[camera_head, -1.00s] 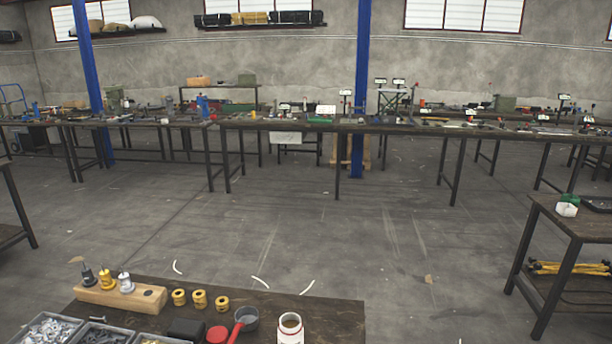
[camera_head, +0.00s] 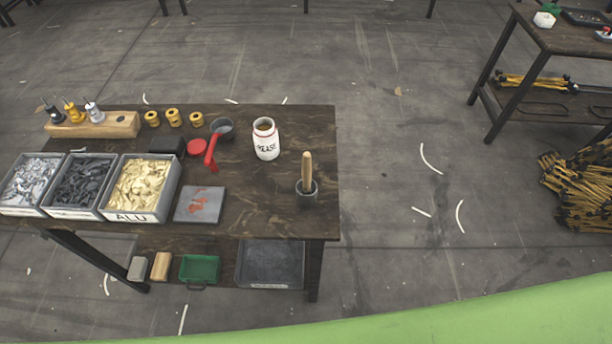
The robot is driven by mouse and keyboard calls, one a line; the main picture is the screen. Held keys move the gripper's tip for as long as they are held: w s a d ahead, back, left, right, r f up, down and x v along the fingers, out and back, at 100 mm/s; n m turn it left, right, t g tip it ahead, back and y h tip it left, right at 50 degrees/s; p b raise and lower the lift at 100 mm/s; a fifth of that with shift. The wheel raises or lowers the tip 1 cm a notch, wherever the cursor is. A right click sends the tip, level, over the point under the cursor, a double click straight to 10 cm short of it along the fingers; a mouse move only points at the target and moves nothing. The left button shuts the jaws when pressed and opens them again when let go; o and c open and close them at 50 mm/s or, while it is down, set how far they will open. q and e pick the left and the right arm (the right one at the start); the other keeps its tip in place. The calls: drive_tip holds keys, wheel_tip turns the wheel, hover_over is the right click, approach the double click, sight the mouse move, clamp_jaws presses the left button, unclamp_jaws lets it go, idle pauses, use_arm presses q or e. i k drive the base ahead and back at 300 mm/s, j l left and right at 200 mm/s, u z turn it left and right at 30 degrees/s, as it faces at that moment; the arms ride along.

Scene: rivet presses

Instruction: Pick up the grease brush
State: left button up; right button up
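A wooden handle (camera_head: 307,168), probably that of the grease brush, stands upright in a small dark cup (camera_head: 307,194) near the right front corner of the table. Its lower end is hidden inside the cup. A white jar (camera_head: 266,143) with a red band and lettering that looks like "GREASE" stands open behind and to the left of the cup, apart from it. Neither of my grippers is in view.
The wooden table (camera_head: 250,205) also bears bins of small parts (camera_head: 140,188), a grey plate (camera_head: 199,206), a red-handled pan (camera_head: 222,128), several brass rings (camera_head: 174,118) and a wooden block (camera_head: 95,125). A shelf table (camera_head: 545,32) stands right. Floor between is clear.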

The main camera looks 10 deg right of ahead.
sight(307, 166)
drive_tip(key=z, duration=4.3)
drive_tip(key=u, duration=4.05)
drive_tip(key=k+j, duration=0.1)
drive_tip(key=j, duration=0.25)
drive_tip(key=j+z, duration=0.1)
drive_tip(key=j, duration=0.3)
drive_tip(key=k, duration=0.05)
